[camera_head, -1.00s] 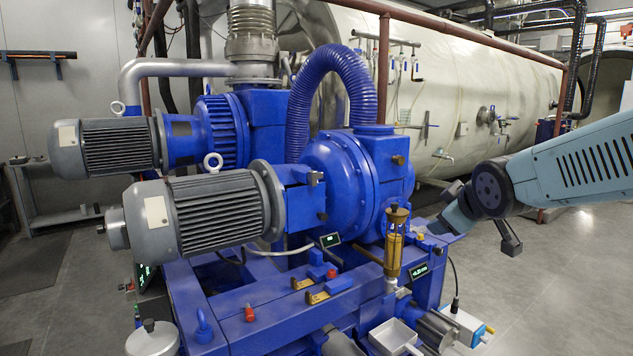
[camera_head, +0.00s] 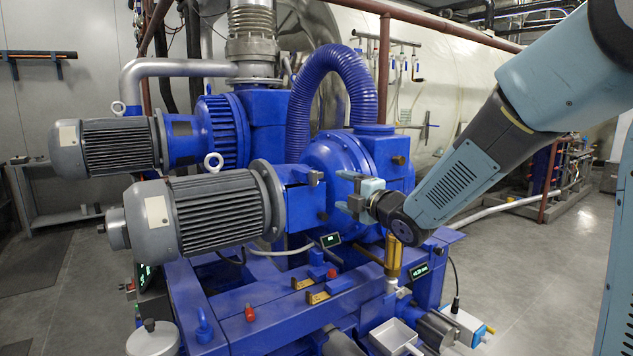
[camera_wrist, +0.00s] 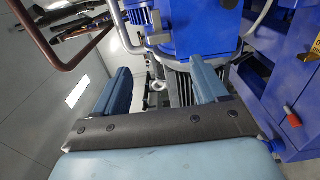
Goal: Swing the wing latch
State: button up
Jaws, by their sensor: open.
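My gripper (camera_head: 343,192) is open and empty in front of the round blue pump housing (camera_head: 330,160). It points left toward the grey finned motor (camera_head: 212,212). In the wrist view my gripper (camera_wrist: 163,82) has its two blue-grey fingers apart, with a metal eye ring (camera_wrist: 157,84) and dark motor fins seen beyond the gap. A small metal block (camera_head: 316,177) on the blue housing beside the motor flange lies just left of the fingertips, apart from them in the picture. I cannot tell for sure which part is the wing latch.
A brass-coloured cylinder (camera_head: 393,258) stands below my wrist. A ribbed blue hose (camera_head: 335,65) arches above. A second motor (camera_head: 118,146) sits behind. The blue frame carries a red knob (camera_head: 250,313) and a small display (camera_head: 330,240). Floor (camera_head: 540,290) is open at right.

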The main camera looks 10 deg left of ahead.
aim_at(316, 180)
jog(key=x, duration=1.2)
jog(key=shift+w+a, duration=0.15)
jog(key=shift+f, duration=0.1)
jog(key=c, duration=1.1)
